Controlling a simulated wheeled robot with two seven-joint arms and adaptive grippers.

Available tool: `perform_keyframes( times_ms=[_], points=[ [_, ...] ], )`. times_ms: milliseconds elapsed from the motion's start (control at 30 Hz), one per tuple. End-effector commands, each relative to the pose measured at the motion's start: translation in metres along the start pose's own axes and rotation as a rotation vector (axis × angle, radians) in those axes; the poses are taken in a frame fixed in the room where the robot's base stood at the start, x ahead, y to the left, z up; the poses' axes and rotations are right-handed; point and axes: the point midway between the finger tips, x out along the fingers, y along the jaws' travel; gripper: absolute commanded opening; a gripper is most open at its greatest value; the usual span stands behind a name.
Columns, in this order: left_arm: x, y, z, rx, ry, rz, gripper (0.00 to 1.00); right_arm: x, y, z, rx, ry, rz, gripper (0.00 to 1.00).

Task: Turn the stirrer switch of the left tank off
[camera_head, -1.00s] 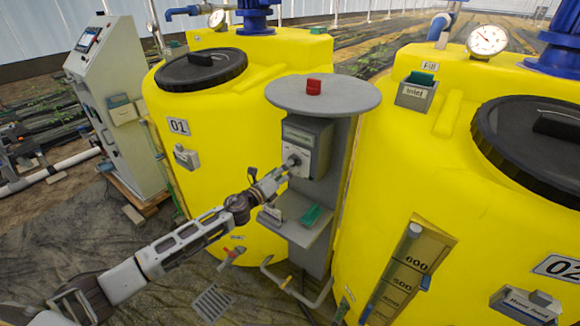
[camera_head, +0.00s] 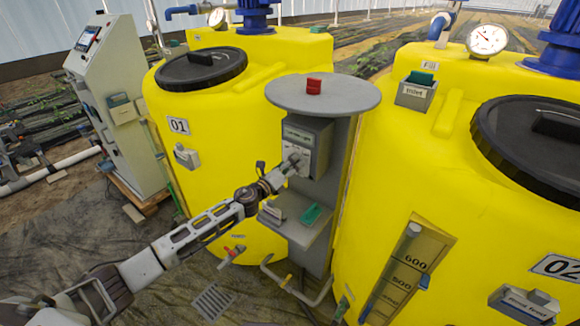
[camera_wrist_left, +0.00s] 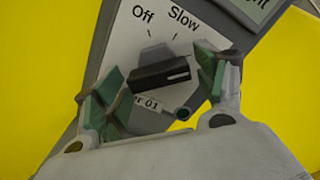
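The stirrer switch is a dark bar knob (camera_wrist_left: 160,74) on a pale dial plate (camera_wrist_left: 125,50) with "Off" and "Slow" printed above it. A partly hidden label below ends in "01". The bar lies nearly crosswise in the left wrist view; I cannot tell which mark it points to. My left gripper (camera_wrist_left: 160,88) is open, with one green-padded finger on each side of the knob and small gaps showing. In the head view, my left gripper (camera_head: 295,162) is at the front of the grey switch box (camera_head: 308,133), hiding the knob. My right gripper is out of view.
The box hangs on a grey column under a round grey top (camera_head: 340,95) with a red button (camera_head: 313,87). A small shelf (camera_head: 290,232) juts out below the arm. Yellow tank 01 (camera_head: 215,120) stands left, tank 02 (camera_head: 450,190) right.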

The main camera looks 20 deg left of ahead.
Motion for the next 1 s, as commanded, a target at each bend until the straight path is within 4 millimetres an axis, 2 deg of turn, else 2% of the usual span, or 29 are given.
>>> perform_keyframes(
  times_ms=[33, 267, 667, 1000],
  points=[
    [0.000, 0.000, 0.000, 0.000, 0.000, 0.000, 0.60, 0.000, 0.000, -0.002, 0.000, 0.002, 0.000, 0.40],
    [0.000, 0.000, 0.000, 0.000, 0.000, 0.000, 0.31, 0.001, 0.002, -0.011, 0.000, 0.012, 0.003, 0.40],
    [0.000, 0.000, 0.000, -0.050, 0.000, 0.001, 0.30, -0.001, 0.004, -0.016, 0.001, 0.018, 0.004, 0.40],
    [0.000, -0.001, 0.000, -0.254, 0.000, 0.001, 0.30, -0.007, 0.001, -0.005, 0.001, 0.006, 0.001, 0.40]
  ],
)
